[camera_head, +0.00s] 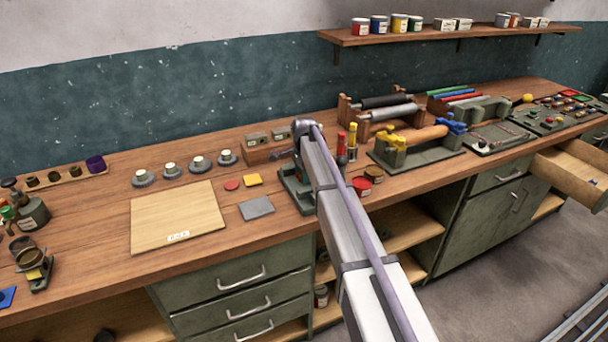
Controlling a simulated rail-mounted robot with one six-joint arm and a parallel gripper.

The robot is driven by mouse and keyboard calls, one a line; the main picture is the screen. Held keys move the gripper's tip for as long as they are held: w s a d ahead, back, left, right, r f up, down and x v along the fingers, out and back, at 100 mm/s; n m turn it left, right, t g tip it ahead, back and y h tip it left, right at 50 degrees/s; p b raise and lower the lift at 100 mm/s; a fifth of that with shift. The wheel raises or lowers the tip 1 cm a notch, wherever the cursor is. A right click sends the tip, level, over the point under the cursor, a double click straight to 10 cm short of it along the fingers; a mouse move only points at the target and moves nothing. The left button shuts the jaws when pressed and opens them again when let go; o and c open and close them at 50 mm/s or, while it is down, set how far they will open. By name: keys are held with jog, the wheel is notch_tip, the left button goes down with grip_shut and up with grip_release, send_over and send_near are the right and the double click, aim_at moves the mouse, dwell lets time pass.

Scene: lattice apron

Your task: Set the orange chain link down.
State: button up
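I cannot make out an orange chain link anywhere in the head view. My arm reaches up from the bottom over the bench front, and its far joint shows above a dark green fixture on the bench.
Red and yellow cylinders and a green vise-like fixture (418,150) stand right of my arm. A drawer (577,171) is open at right.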

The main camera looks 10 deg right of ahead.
notch_tip(320, 180, up, 13)
jog(key=p, duration=1.3)
jog(key=s+f+n+b, duration=0.2)
jog(key=s+n, duration=0.5)
jog(key=s, duration=1.2)
jog(key=s+f+n+b, duration=0.1)
jog(key=s+n, duration=0.7)
jog(key=s, duration=1.1)
jog(key=shift+d+f+b, duration=0.2)
jog(key=shift+f+b, duration=0.2)
jog(key=shift+s, duration=0.1)
